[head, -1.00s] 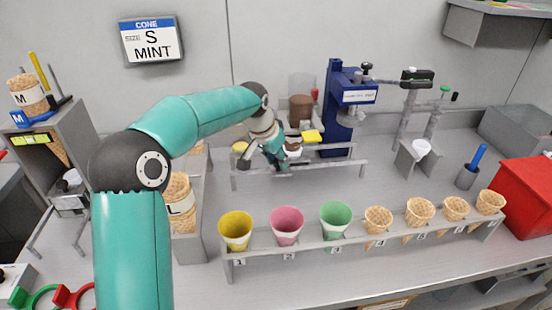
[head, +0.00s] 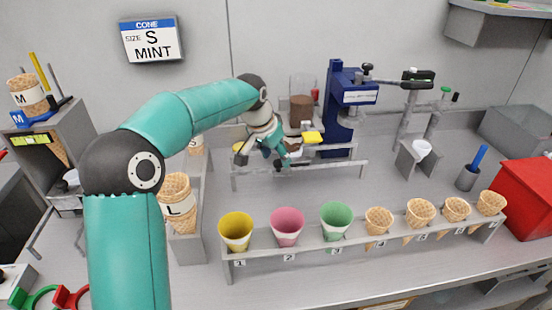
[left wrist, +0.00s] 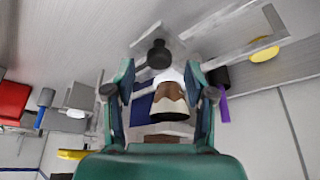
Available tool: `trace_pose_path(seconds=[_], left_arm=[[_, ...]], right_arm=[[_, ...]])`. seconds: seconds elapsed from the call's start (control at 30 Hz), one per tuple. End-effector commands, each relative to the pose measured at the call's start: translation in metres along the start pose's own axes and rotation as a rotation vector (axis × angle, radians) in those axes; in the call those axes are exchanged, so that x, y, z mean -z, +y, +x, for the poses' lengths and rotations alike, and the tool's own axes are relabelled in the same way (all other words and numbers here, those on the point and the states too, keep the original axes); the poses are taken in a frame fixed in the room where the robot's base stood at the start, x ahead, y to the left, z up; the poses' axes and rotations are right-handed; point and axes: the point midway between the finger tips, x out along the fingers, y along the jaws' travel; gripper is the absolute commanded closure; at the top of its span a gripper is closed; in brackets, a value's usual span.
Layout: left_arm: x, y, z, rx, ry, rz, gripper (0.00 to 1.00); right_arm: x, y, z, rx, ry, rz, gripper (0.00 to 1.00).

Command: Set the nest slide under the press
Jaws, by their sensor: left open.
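The blue press (head: 340,110) stands at the back, right of my left gripper (head: 280,158). A low metal rail frame (head: 335,163) runs along the counter in front of the press. The nest slide is mostly hidden behind my gripper in the head view, and I cannot make out its exact position. In the left wrist view my left gripper (left wrist: 160,70) is open, with a dark round knob (left wrist: 158,55) between and just beyond its fingertips. I cannot tell whether the fingers touch it. A brown and white container (left wrist: 170,100) also shows between the fingers. My right gripper is out of view.
A front rack (head: 350,250) holds coloured cups and several cones. A red box (head: 525,195) stands at the right. Counter between rails and rack is clear.

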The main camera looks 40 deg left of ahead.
Motion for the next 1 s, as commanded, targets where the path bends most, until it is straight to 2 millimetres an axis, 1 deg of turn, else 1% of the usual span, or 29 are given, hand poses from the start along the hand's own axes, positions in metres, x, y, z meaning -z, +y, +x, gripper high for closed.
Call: trace_pose_path(seconds=[0.03, 0.3, 0.4, 0.5, 0.63, 1.0], left_arm=[[0.001, 0.0, -0.01, 0.001, 0.005, 0.0, 0.45], [0.001, 0.0, -0.064, 0.001, 0.006, 0.0, 0.45], [0.001, 0.0, -0.08, 0.001, 0.005, 0.001, 0.45], [0.001, 0.0, -0.091, 0.001, 0.004, 0.0, 0.45], [0.0, 0.0, -0.098, 0.001, 0.002, 0.0, 0.45], [0.001, 0.0, -0.1, 0.001, 0.002, 0.0, 0.45]], right_arm=[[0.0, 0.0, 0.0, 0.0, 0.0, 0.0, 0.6], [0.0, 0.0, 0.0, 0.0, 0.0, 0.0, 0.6], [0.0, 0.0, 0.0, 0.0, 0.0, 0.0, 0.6], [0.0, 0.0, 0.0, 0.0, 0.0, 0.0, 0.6], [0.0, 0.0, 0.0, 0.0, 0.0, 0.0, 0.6], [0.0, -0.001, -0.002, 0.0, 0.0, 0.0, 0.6]])
